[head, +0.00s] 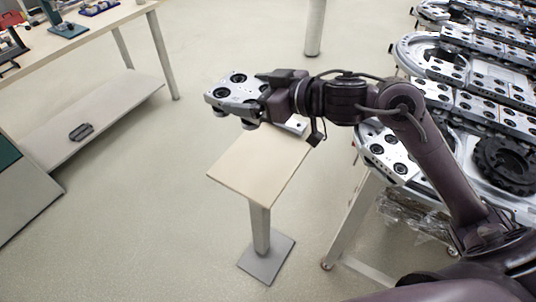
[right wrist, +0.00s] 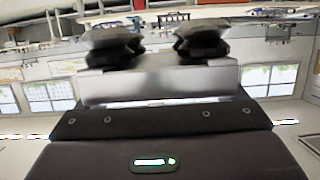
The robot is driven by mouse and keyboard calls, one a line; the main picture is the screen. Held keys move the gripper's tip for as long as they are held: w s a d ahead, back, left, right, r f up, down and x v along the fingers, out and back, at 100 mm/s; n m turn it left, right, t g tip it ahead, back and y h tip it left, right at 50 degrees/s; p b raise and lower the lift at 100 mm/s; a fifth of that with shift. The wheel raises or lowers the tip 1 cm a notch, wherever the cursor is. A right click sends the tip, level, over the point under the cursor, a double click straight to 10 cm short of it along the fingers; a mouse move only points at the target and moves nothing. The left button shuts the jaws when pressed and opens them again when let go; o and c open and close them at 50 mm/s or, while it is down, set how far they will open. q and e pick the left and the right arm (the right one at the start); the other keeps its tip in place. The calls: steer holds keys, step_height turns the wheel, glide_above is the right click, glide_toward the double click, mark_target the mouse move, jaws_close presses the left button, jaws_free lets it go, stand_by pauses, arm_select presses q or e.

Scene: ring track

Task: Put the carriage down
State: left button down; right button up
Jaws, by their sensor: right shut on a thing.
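The carriage (head: 238,91) is a flat silver plate with several dark round holes and rollers on its underside. My right gripper (head: 268,95) is shut on its right end and holds it over the far left part of a small pedestal table (head: 240,170). I cannot tell the exact gap between carriage and tabletop. In the right wrist view the carriage's silver edge (right wrist: 160,84) and two dark rollers show beyond the gripper body. A silver piece (head: 296,124) shows at the table's far edge, partly behind my arm. My left gripper is not in view.
The ring track (head: 410,50) with several similar carriages and a black toothed wheel (head: 505,163) stands at the right. A workbench (head: 110,20) with a lower shelf is at the upper left. The front of the pedestal tabletop is bare, and open floor lies to its left.

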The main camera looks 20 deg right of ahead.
steer(key=shift+s+d, duration=0.1)
steer(key=shift+d, duration=0.25)
steer(key=shift+f+b, duration=1.4)
steer(key=shift+f, duration=8.35)
steer(key=shift+f, duration=0.2)
steer(key=o, duration=1.6)
steer(key=shift+f, duration=0.15)
steer(key=shift+c, duration=0.2)
steer(key=shift+s, duration=0.1)
steer(key=v, duration=1.2)
steer(key=shift+r, duration=0.25)
